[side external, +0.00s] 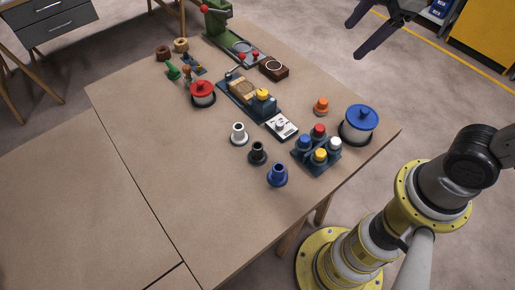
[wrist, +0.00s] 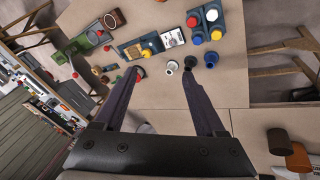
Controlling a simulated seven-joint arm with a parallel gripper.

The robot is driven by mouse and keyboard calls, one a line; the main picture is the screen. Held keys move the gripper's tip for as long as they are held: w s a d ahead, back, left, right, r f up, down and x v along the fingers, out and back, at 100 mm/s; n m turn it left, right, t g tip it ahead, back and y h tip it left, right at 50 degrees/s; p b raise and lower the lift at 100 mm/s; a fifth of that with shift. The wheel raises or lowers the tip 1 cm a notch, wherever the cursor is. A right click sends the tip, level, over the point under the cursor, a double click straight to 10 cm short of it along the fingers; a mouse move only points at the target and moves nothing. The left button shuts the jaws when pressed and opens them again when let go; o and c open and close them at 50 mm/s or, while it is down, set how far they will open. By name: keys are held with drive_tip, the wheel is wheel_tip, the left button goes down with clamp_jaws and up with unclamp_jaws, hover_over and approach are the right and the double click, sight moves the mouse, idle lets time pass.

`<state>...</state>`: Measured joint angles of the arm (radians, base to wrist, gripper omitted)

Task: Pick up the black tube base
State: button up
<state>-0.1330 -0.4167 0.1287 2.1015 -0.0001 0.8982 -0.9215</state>
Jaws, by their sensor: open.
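The black tube base (side external: 257,154) stands upright on the brown table, between a white tube base (side external: 238,134) and a blue tube base (side external: 277,175). In the wrist view the black tube base (wrist: 191,62) shows just beyond the tip of the right finger. The white one (wrist: 172,66) and the blue one (wrist: 211,59) flank it there. My gripper (side external: 358,38) is open and empty, high up and well away from the tube bases at the top right of the side view. Its two fingers are spread wide in the wrist view (wrist: 161,76).
A dark rack with coloured caps (side external: 317,167), a blue-lidded pot (side external: 360,120), an orange piece (side external: 321,106) and a white device (side external: 282,126) stand near the tube bases. A red-lidded pot (side external: 203,93) and a fixture (side external: 240,92) stand farther back. The table's left part is clear.

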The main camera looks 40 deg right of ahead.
drive_tip(key=w+a+f+n+g, duration=0.2)
drive_tip(key=w+a+f+n, duration=0.15)
drive_tip(key=w+a, duration=0.2)
drive_tip(key=n+g, duration=0.3)
drive_tip(key=n, duration=0.3)
hover_over(257, 151)
drive_tip(key=d, duration=0.1)
wheel_tip(257, 151, down, 14)
drive_tip(key=shift+m+h, duration=0.25)
drive_tip(key=shift+h, duration=0.05)
drive_tip(key=f, duration=0.4)
drive_tip(key=w+f, duration=0.1)
drive_tip(key=f, duration=0.2)
drive_tip(key=shift+d+f, duration=0.1)
drive_tip(key=shift+f, duration=3.2)
clamp_jaws()
